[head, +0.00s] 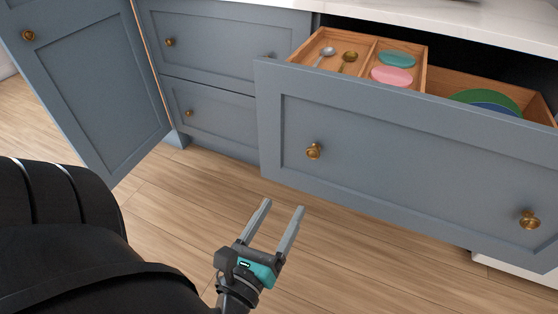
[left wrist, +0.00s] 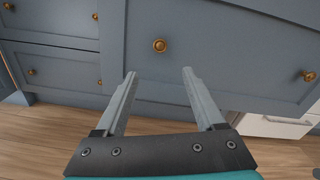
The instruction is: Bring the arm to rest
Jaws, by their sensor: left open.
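My left gripper (head: 276,219) is open and empty, in front of and below the pulled-out drawer (head: 400,140). In the left wrist view its two fingers (left wrist: 158,78) stand apart with nothing between them, and the drawer front (left wrist: 210,45) with a brass knob (left wrist: 159,45) lies beyond them. In the head view the gripper shows clear floor around it and is apart from the drawer's left knob (head: 313,151). My right gripper is in neither view.
The drawer holds a wooden tray (head: 427,66) with two spoons, a teal item (head: 397,59) and a pink item (head: 392,76); a green round item (head: 487,99) lies right of it. A cabinet door (head: 85,85) stands open at left. Wooden floor (head: 190,190) is free.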

